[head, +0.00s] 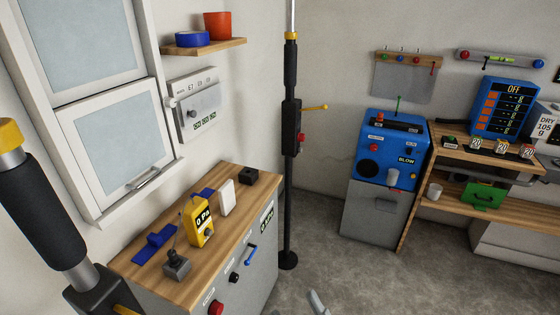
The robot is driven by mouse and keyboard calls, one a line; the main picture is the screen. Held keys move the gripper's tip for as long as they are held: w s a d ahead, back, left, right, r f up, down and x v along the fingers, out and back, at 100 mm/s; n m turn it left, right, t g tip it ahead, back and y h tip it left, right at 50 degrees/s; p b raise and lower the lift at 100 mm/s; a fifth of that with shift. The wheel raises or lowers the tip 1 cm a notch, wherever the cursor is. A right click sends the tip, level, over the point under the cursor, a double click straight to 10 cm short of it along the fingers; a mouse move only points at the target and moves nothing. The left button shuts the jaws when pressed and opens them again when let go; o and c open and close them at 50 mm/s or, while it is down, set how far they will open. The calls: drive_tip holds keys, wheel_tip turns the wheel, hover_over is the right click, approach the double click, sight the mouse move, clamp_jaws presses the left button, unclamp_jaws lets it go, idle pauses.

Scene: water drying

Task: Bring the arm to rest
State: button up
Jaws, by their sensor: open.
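My gripper (300,305) shows only at the bottom edge of the head view, as pale grey fingertips with a gap between them. It is open, and nothing is seen between the tips. The rest of my gripper and most of my arm are out of the picture. The tips appear in front of the grey floor, just right of the wooden-topped cabinet (240,190). I cannot tell how high they are.
A black pole (291,160) with a yellow lever stands right of the cabinet. Another dark pole (40,190) is close at left. The cabinet top holds a yellow meter (198,222). A blue machine (390,150) and wooden shelves (480,155) stand right. Middle floor is clear.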

drive_tip(key=s+d+f+m+g+h, duration=0.2)
drive_tip(key=s+d+m+h, duration=0.4)
drive_tip(key=s, duration=0.6)
drive_tip(key=s+d+f+m+g+h, duration=0.2)
drive_tip(key=s+d+f+m+h, duration=0.2)
drive_tip(key=s+d+m+h, duration=0.3)
drive_tip(key=s+d+m, duration=0.1)
drive_tip(key=s+d, duration=0.3)
drive_tip(key=s, duration=0.1)
drive_tip(key=shift+s+m+g, duration=0.25)
drive_tip(key=shift+m+g, duration=0.15)
